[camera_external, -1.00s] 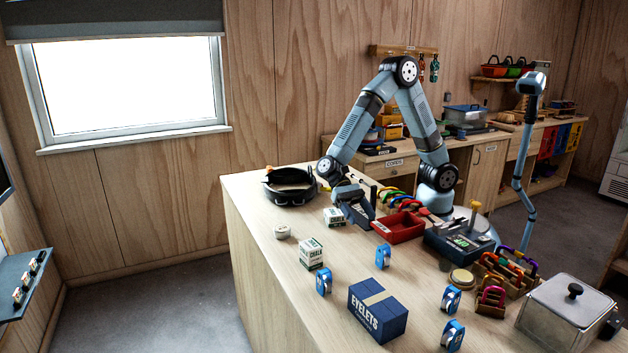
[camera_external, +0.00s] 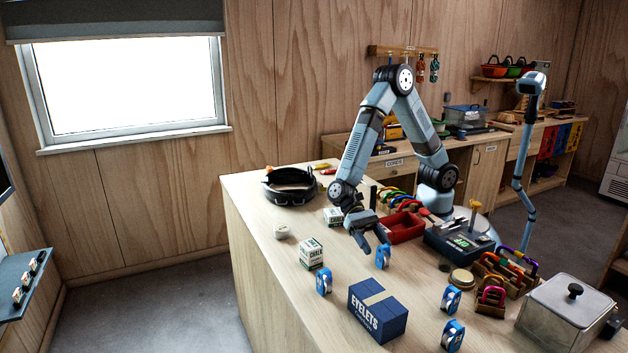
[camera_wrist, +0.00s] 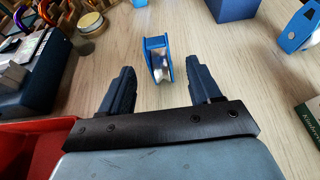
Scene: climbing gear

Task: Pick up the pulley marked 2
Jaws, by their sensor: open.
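Several blue pulleys stand on the wooden bench in the external view. One pulley (camera_external: 383,256) is just beyond the fingertips of my gripper (camera_external: 368,243). Others are a pulley left of the eyelets box (camera_external: 324,281), one right of it (camera_external: 451,299) and one near the front edge (camera_external: 452,335). I cannot read which is marked 2. In the wrist view the nearest pulley (camera_wrist: 157,58) stands upright ahead of my gripper (camera_wrist: 163,82), between the lines of its two fingers. My gripper is open and empty. Another pulley (camera_wrist: 299,27) shows at the upper right.
The blue eyelets box (camera_external: 378,311) stands in front of the nearest pulley. A red tray (camera_external: 404,227) is close to the right of my gripper. Chalk boxes (camera_external: 311,254) stand to the left. A round tin (camera_external: 461,280) and a carabiner rack (camera_external: 497,270) are at the right.

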